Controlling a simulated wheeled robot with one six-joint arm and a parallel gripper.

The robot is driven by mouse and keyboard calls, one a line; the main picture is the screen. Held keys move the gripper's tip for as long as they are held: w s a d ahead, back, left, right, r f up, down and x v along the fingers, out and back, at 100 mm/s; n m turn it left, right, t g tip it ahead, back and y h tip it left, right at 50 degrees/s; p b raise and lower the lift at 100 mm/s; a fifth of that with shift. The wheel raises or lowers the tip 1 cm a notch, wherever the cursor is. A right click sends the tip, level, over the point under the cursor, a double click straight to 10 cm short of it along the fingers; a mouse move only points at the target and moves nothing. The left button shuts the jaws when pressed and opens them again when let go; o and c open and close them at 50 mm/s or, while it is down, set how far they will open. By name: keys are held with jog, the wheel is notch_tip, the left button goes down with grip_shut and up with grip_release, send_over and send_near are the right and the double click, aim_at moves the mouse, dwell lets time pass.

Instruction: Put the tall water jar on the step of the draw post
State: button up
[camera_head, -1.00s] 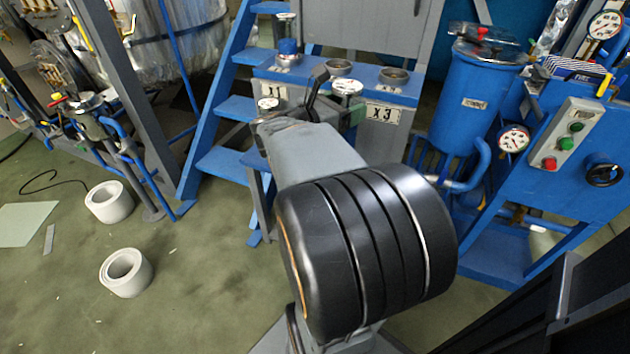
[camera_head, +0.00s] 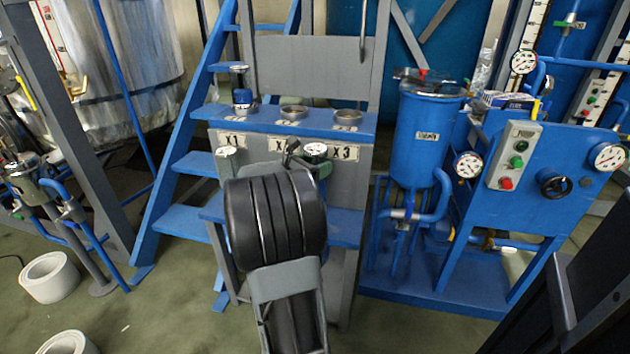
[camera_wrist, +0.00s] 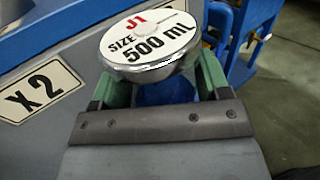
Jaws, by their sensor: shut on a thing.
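My gripper (camera_wrist: 155,92) has green fingers and is shut on a jar (camera_wrist: 150,47). The jar's lid reads "J1 SIZE 500 mL", and blue shows below it between the fingers. In the head view its pale lid (camera_head: 316,150) shows just behind my wrist, before the panel; most of its body is hidden. The draw post (camera_head: 345,180) is a grey panel with X1, X2 and X3 plates under a blue shelf. Its lower blue step (camera_head: 346,222) is partly covered by my arm. I cannot tell whether the jar touches the step.
Another pale round top (camera_head: 227,152) stands left of my wrist, below X1. A small blue-filled vessel (camera_head: 242,98) stands on the upper shelf (camera_head: 205,115), beside two metal rings. Blue stairs (camera_head: 180,215) are left. A blue tank (camera_head: 424,145) and a pump panel (camera_head: 515,155) are right.

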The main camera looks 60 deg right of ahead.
jog(key=shift+w+d+f+b, duration=0.1)
jog(key=shift+d+f+b, duration=0.15)
jog(key=shift+f, duration=0.5)
jog(key=shift+w+d+f+b, duration=0.1)
jog(key=shift+d+f+b, duration=0.1)
jog(key=shift+f, duration=0.55)
jog(key=shift+w+d+f+b, duration=0.1)
jog(key=shift+d+f+b, duration=0.15)
jog(key=shift+f, duration=0.65)
jog(key=o, duration=1.8)
jog(key=shift+c, duration=0.2)
